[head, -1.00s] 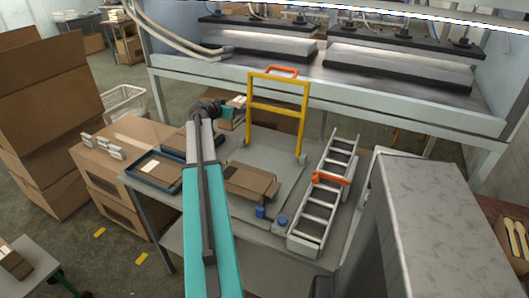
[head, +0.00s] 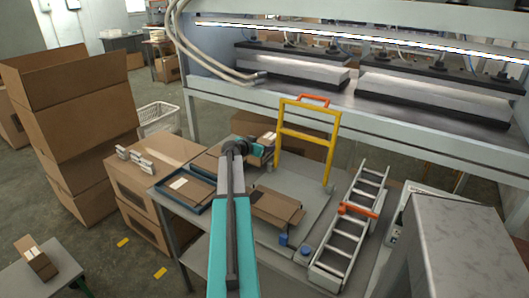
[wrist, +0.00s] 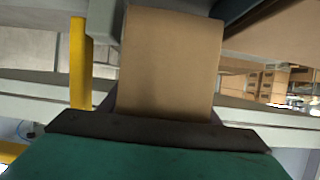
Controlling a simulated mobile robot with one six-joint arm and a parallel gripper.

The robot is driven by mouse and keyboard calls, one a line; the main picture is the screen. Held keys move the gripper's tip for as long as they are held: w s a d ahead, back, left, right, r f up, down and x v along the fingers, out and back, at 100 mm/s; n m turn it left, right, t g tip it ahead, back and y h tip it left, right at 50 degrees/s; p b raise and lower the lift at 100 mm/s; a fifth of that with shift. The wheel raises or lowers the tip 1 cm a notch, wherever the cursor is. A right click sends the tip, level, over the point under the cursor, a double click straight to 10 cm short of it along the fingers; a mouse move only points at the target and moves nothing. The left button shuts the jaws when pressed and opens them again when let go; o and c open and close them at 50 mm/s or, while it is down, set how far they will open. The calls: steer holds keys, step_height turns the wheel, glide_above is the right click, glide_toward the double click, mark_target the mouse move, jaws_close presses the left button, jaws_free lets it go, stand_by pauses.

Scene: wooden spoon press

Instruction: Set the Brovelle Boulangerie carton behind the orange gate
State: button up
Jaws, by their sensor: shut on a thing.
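My gripper (head: 257,150) is shut on a small brown carton (head: 268,138), held up just left of the yellow frame. In the wrist view the carton (wrist: 170,62) stands out plain and brown beyond the dark gripper edge (wrist: 158,132); its lettering cannot be read, so I cannot tell if it is the Brovelle Boulangerie one. An orange bar (head: 358,210), which looks like the gate, lies across a ladder-like metal rack (head: 347,238) on the right of the table. It is well to the right of my gripper. No carton shows on the rack.
The yellow frame (head: 308,133) with an orange handle (head: 313,99) stands upright between my gripper and the rack. A flat brown carton (head: 276,207) lies on the grey plate. A blue tray (head: 205,208) is at left. The press bench (head: 375,122) is behind.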

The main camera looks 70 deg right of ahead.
steer(key=shift+f, duration=1.6)
steer(key=shift+f, duration=0.1)
steer(key=o, duration=1.4)
steer(key=b+v, duration=0.1)
steer(key=v, duration=1.1)
steer(key=shift+b, duration=0.4)
steer(key=shift+o, duration=0.4)
